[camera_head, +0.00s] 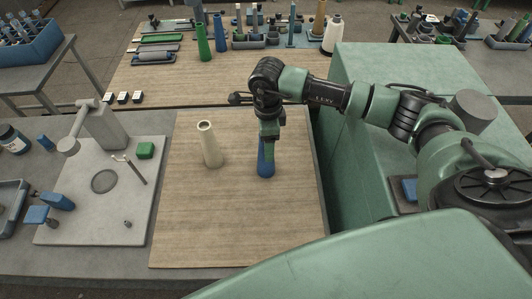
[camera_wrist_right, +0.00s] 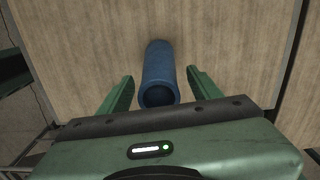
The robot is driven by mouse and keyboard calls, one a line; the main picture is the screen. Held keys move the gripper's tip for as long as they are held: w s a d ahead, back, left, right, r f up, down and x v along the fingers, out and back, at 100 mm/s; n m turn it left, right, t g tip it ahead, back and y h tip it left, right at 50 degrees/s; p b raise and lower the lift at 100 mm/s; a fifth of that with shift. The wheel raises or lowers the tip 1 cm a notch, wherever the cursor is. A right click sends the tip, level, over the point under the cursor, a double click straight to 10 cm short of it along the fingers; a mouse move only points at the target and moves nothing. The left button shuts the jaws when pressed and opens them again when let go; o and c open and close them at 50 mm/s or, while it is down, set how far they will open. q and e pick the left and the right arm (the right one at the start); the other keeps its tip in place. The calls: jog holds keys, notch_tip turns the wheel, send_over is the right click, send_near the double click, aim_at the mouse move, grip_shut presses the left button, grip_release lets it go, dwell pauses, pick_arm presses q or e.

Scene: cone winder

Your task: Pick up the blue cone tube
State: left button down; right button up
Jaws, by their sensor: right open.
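The blue cone tube (camera_head: 265,165) stands upright on the wooden board, partly hidden behind my right gripper in the head view. My right gripper (camera_head: 268,150) is over the tube, pointing down. In the right wrist view the tube (camera_wrist_right: 158,77) lies between the two green fingers of the gripper (camera_wrist_right: 160,88). The fingers are open, with a gap on each side of the tube, and do not appear to touch it. My left gripper is not in view.
A cream cone tube (camera_head: 209,146) stands on the board (camera_head: 220,225) to the left. A grey winder plate (camera_head: 95,205) with a small green block is further left. Green and blue cones stand at the back. A green cabinet (camera_head: 365,75) borders the board's right.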

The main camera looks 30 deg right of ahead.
grip_shut()
jog(key=shift+r, duration=0.45)
notch_tip(320, 180, up, 19)
jog(key=b, duration=0.4)
jog(key=shift+b, duration=0.3)
